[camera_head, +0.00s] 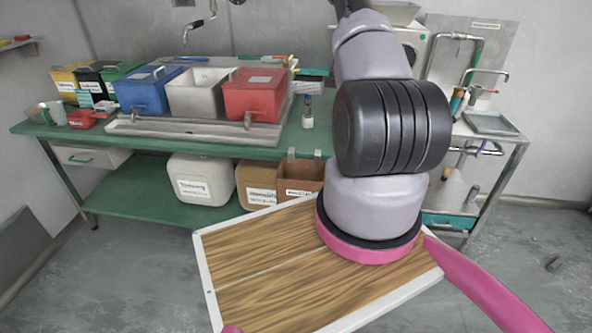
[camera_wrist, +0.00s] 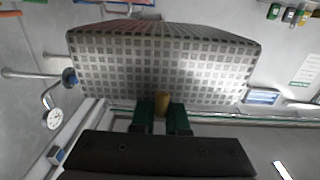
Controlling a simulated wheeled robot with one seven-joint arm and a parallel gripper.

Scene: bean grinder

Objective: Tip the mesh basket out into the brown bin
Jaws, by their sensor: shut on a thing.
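The mesh basket (camera_wrist: 160,68), a grey metal box with square perforations, fills the upper middle of the wrist view. My gripper (camera_wrist: 161,112) has its two dark green fingers closed on a short tan handle (camera_wrist: 161,102) at the basket's near side. The basket's inside and contents are hidden. In the head view my arm hides the gripper, and I cannot make out the held basket there. An open-topped brown bin (camera_head: 300,187) with a white label stands on the green lower shelf. A second brown container (camera_head: 257,186) stands left of it.
The green bench (camera_head: 85,138) carries blue (camera_head: 147,90), white (camera_head: 196,93) and red (camera_head: 258,96) boxes. A white canister (camera_head: 203,180) stands on the lower shelf. A steel cart (camera_head: 500,140) stands right. My wood-topped base is in front; open floor lies left.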

